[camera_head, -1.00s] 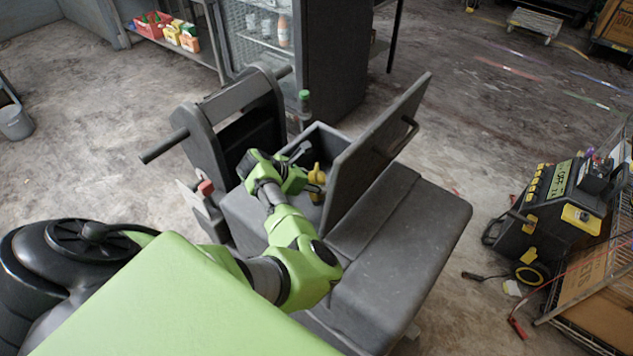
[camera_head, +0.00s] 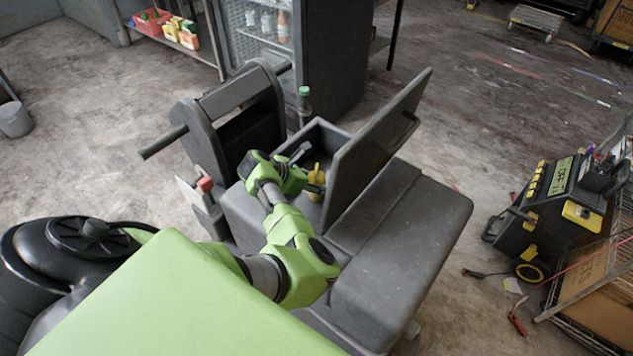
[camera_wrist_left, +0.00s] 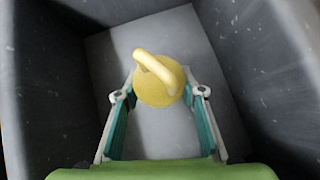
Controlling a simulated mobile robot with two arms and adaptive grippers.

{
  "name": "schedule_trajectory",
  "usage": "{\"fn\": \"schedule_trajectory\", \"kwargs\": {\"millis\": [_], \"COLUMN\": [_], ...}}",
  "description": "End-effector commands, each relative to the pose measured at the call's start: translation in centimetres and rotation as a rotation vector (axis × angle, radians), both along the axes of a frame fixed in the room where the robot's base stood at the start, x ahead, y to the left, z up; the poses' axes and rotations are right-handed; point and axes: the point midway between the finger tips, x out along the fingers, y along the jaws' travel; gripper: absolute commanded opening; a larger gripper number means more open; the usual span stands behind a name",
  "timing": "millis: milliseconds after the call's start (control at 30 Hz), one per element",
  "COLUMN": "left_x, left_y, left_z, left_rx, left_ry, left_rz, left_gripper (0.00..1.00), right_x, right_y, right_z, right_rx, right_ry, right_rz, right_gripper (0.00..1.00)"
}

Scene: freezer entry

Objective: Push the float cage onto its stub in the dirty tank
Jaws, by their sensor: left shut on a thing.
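The yellow float cage (camera_wrist_left: 160,82), round with a loop handle on top, is between the two fingers of my left gripper (camera_wrist_left: 159,98) in the left wrist view. The gripper is shut on it. In the head view the cage (camera_head: 315,182) shows as a small yellow piece beside my left gripper (camera_head: 310,176), inside the open grey tank (camera_head: 330,136). The tank's walls and pale floor surround the cage in the wrist view. The stub is hidden, and I cannot tell whether the cage touches it. My right gripper is not in view.
The tank's raised lid (camera_head: 375,145) stands upright just right of my left gripper. A grey machine body (camera_head: 400,250) extends to the right. A bottle with a green cap (camera_head: 304,103) stands behind the tank. A black and yellow charger (camera_head: 555,215) stands at the right; floor between is largely clear.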

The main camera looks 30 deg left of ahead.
Motion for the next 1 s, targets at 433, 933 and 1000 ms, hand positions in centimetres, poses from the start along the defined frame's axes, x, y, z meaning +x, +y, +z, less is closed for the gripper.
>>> {"fn": "schedule_trajectory", "kwargs": {"millis": [433,933,1000], "left_x": [0.0,-0.1,-0.3], "left_y": [0.1,0.0,0.1], "left_z": [-1.2,-1.1,-0.9], "left_rx": [0.001,0.001,0.001], "left_ry": [0.000,0.000,0.000], "left_rz": [0.001,0.001,0.001], "left_gripper": [0.12,0.57,0.57], "right_x": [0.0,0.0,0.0], "right_y": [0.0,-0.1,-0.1], "right_z": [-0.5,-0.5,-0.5], "right_rx": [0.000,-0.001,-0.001], "right_ry": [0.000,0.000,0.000], "right_rz": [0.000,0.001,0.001], "right_gripper": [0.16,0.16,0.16]}}
